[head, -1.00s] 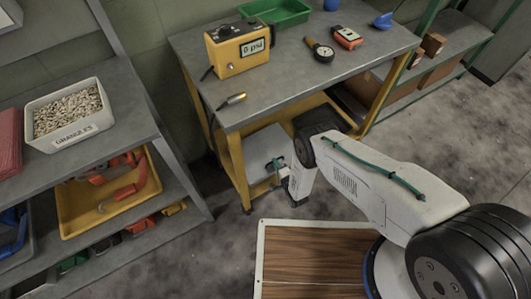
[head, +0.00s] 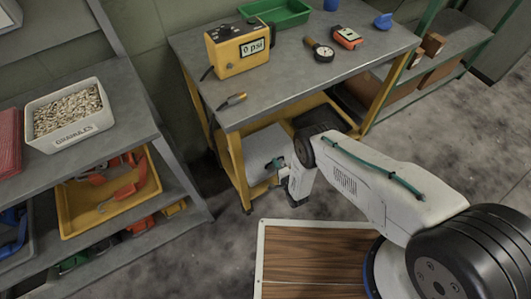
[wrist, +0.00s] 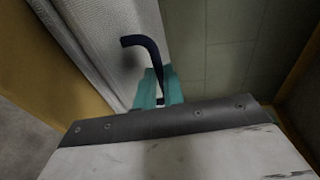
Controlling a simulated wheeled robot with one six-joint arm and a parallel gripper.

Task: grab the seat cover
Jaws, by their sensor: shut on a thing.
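In the head view my gripper (head: 283,170) is low beside the front of the workbench, at its lower shelf. In the wrist view its teal fingers (wrist: 160,92) are close together around a dark blue bent rod (wrist: 144,41). The rod's upper end turns left like a hook; its lower end is partly hidden behind my wrist plate. A pale, finely textured piece (wrist: 100,35), possibly the seat cover, is just behind and left of the rod. It shows as a light grey shape (head: 262,148) under the bench top. I cannot tell whether the rod touches it.
A yellow-framed workbench (head: 205,95) holds a yellow pressure box (head: 228,56), a green tray (head: 285,18) and a gauge (head: 323,53). A shelf at left holds a granules bin (head: 75,135) and a yellow tray (head: 85,208). Bench legs stand close around my gripper.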

